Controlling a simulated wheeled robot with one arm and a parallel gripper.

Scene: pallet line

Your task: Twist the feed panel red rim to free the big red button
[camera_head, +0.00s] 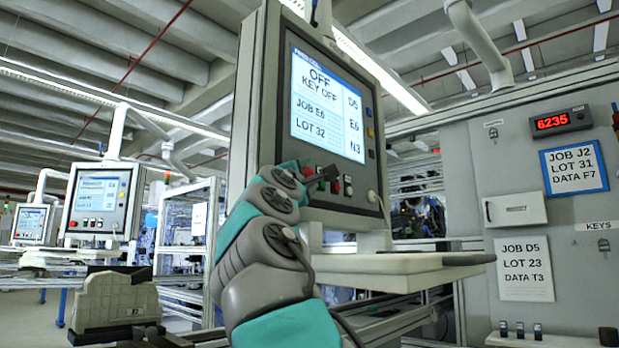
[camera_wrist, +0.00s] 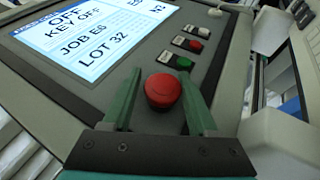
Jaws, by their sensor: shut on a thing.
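The feed panel (camera_head: 300,105) is a grey box with a lit screen (camera_head: 328,100) reading OFF, KEY OFF, JOB E6, LOT 32. Its big red button (camera_wrist: 163,90) is round and sits low on the panel face, between my fingers in the wrist view. My gripper (camera_wrist: 160,78) is shut on the red button's rim, one green finger on each side. In the head view, my gripper (camera_head: 324,178) is at the panel's lower edge, and my arm hides part of the panel. The rim's turn angle cannot be told.
Small red and green buttons (camera_wrist: 183,63) lie just beyond the big button. A pale shelf (camera_head: 400,268) juts out below the panel. A grey cabinet (camera_head: 470,190) with posted sheets stands at right. Other panels (camera_head: 100,200) stand at far left.

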